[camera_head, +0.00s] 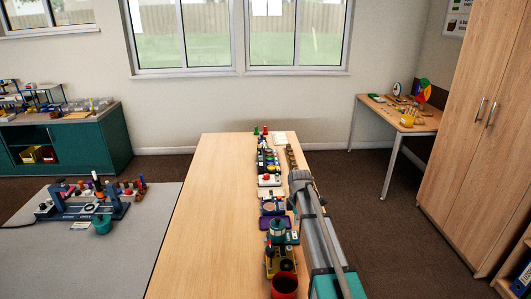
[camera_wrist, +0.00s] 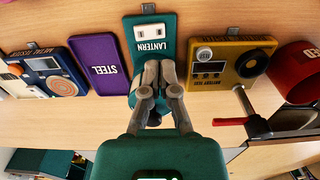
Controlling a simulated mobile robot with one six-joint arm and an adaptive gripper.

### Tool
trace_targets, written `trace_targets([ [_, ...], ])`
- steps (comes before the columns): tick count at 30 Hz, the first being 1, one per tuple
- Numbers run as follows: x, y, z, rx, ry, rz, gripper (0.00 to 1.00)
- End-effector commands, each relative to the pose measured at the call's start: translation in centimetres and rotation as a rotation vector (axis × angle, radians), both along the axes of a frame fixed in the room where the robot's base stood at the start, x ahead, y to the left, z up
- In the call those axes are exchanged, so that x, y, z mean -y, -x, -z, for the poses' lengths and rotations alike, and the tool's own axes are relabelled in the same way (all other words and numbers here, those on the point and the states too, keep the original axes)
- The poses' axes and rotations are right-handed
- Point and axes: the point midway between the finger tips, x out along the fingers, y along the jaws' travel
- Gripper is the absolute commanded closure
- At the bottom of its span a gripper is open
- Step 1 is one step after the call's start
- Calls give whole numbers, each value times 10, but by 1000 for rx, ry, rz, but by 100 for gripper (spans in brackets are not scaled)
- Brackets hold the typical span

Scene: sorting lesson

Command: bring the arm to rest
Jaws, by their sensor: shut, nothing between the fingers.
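My gripper (camera_wrist: 157,80) is in the wrist view, its fingers together with nothing held. In that picture the fingers overlap the lower part of a teal plate labelled LANTERN (camera_wrist: 165,28); I cannot tell how far above it they are. In the head view my grey and teal arm (camera_head: 322,240) reaches along the right side of the long wooden table (camera_head: 205,220). The fingers cannot be made out in that view.
Beside the lantern plate are a purple STEEL plate (camera_wrist: 98,62), a metal tester (camera_wrist: 50,70), a yellow battery-size box (camera_wrist: 232,62) and a red container (camera_wrist: 297,70). A row of small items runs to the table's far end. The table's left half is clear.

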Motion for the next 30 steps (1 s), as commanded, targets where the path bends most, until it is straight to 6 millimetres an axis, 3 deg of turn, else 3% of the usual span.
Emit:
trace_targets([
  [8,0,30,-10,0,0,154,100],
  [30,-2,190,-57,0,0,1148,100],
])
